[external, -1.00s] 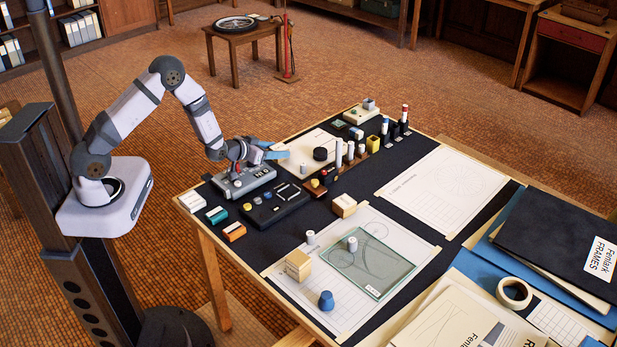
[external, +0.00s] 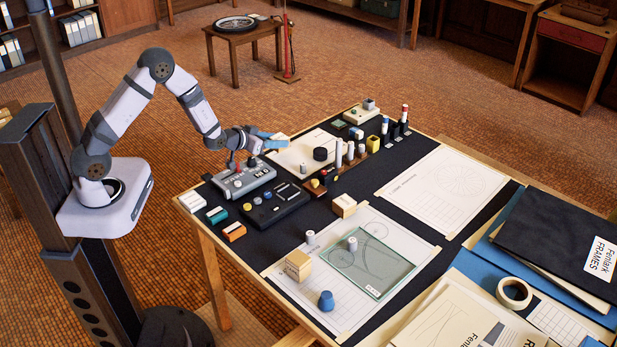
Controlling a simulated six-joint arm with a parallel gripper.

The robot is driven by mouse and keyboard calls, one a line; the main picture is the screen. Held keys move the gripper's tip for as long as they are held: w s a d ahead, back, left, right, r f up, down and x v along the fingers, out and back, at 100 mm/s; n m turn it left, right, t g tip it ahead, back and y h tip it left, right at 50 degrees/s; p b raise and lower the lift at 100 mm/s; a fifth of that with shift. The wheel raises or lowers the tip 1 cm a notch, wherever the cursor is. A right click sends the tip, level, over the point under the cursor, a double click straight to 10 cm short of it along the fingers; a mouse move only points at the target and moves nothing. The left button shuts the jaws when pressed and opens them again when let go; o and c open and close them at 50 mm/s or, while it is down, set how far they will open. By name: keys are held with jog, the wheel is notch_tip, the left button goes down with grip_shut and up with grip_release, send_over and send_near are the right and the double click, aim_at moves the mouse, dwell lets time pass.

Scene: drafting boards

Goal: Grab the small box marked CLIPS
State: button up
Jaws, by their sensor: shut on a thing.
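My gripper (external: 268,137), with blue fingers, is over the far left part of the drafting table, above and just beyond the grey control box. It is shut on a small pale box (external: 278,141), held in the air above the white sheet. Its label is too small to read, so I cannot confirm CLIPS on it.
The grey control box (external: 244,181) with knobs stands under my forearm, a black tray (external: 275,205) beside it. Several upright cylinders stand to the right of the white sheet. A larger tan box (external: 298,264), a blue knob (external: 326,300) and a glass plate (external: 372,262) are nearer the front.

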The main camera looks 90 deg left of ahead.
jog(key=shift+r, duration=3.1)
